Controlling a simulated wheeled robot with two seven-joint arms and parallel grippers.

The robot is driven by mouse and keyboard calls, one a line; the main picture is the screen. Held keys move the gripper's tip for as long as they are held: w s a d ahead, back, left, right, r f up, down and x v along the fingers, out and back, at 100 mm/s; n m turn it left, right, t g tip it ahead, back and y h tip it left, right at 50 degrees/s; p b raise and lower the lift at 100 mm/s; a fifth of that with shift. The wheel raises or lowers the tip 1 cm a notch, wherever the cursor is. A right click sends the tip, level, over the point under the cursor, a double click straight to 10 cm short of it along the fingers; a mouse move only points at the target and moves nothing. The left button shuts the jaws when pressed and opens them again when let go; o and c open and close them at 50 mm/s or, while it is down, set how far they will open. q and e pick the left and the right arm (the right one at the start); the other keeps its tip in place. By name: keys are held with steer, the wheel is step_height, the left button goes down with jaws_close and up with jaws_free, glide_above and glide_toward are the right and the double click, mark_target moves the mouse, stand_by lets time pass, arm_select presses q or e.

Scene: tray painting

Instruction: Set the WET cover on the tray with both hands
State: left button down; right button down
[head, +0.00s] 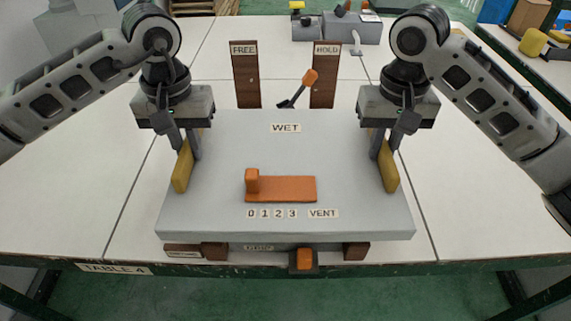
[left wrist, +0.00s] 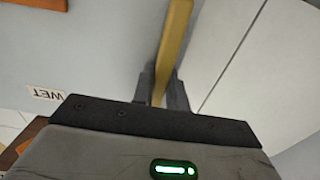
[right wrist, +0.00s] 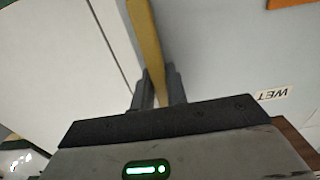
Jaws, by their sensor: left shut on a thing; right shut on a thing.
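The WET cover (head: 225,220) is a large light grey slab with a WET label, an orange slider plate (head: 290,188) and a row reading 0 1 2 3 VENT. It lies over the middle front of the table. My left gripper (head: 186,160) is shut on the cover's left yellow handle (head: 182,172), which also shows in the left wrist view (left wrist: 174,40). My right gripper (head: 384,158) is shut on the right yellow handle (head: 389,172), also in the right wrist view (right wrist: 146,40).
Two brown posts labelled FREE (head: 246,80) and HOLD (head: 324,82) stand behind the cover. A lever with an orange knob (head: 309,78) leans between them. An orange knob (head: 305,259) sits at the table's front edge. The white table is clear at both sides.

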arm_select(q)
steer(key=c, duration=1.4)
jaws_free()
arm_select(e)
steer(key=c, duration=1.4)
jaws_free()
steer(key=shift+r, duration=0.1)
arm_select(q)
step_height(320, 180, up, 12)
arm_select(e)
step_height(320, 180, up, 12)
